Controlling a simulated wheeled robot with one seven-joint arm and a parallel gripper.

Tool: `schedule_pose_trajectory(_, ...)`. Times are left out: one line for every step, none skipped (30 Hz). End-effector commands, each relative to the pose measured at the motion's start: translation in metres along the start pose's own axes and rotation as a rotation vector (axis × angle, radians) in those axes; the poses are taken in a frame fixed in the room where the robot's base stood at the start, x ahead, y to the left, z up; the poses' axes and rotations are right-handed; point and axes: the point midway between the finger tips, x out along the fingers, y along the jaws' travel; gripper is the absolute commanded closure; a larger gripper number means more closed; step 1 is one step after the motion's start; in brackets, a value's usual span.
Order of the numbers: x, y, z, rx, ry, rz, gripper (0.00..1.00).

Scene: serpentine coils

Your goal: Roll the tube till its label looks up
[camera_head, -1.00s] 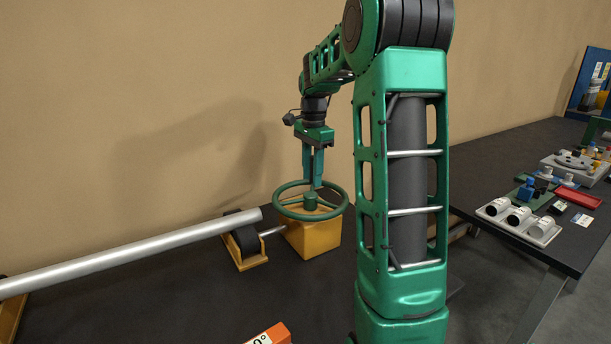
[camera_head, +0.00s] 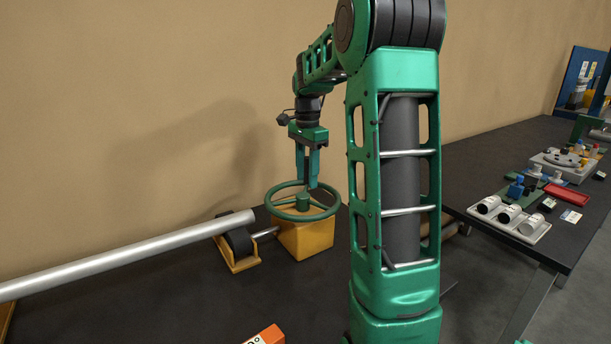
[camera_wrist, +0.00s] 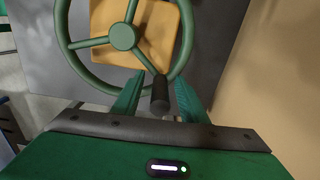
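The long silver tube (camera_head: 120,260) slants across the left of the head view, its right end on a dark roller (camera_head: 238,241) in a yellow stand. No label shows on its visible side. A shaft joins the stand to a yellow box (camera_head: 305,240) topped by a green handwheel (camera_head: 303,203). My gripper (camera_head: 307,180) points down at the wheel's far rim. In the wrist view, the wheel (camera_wrist: 123,37) has a dark crank knob (camera_wrist: 160,98) standing between my two fingers (camera_wrist: 158,78). The fingers look apart, with gaps on both sides of the knob.
An orange block (camera_head: 266,336) with a partly cut-off marking stands at the bottom edge. A second table at right holds a tray of white cylinders (camera_head: 510,220), a red tray (camera_head: 566,198) and small fittings.

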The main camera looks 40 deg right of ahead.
Motion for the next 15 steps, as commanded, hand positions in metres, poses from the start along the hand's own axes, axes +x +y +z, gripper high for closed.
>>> schedule_pose_trajectory(-0.002,0.000,0.001,-0.001,-0.001,0.001,0.64)
schedule_pose_trajectory(-0.004,0.000,0.001,-0.002,0.000,0.000,0.64)
schedule_pose_trajectory(-0.009,-0.001,0.001,-0.002,0.000,-0.001,0.64)
schedule_pose_trajectory(-0.013,-0.001,0.001,-0.002,0.000,-0.001,0.64)
schedule_pose_trajectory(-0.017,-0.001,0.001,-0.002,0.001,-0.002,0.64)
schedule_pose_trajectory(-0.023,-0.001,0.002,-0.002,0.001,-0.002,0.64)
schedule_pose_trajectory(-0.029,-0.001,0.002,-0.002,0.001,-0.003,0.64)
schedule_pose_trajectory(-0.035,-0.001,0.001,-0.002,0.002,-0.004,0.64)
schedule_pose_trajectory(-0.043,-0.001,0.001,-0.002,0.002,-0.003,0.64)
schedule_pose_trajectory(-0.049,-0.001,0.001,-0.001,0.003,-0.005,0.64)
schedule_pose_trajectory(-0.055,0.000,0.001,-0.001,0.003,-0.004,0.64)
schedule_pose_trajectory(-0.063,-0.001,0.001,0.000,0.004,-0.005,0.64)
schedule_pose_trajectory(-0.068,0.000,0.001,0.000,0.003,-0.004,0.64)
schedule_pose_trajectory(-0.073,0.000,0.001,0.000,0.004,-0.004,0.64)
schedule_pose_trajectory(-0.080,0.000,0.001,0.000,0.004,-0.004,0.64)
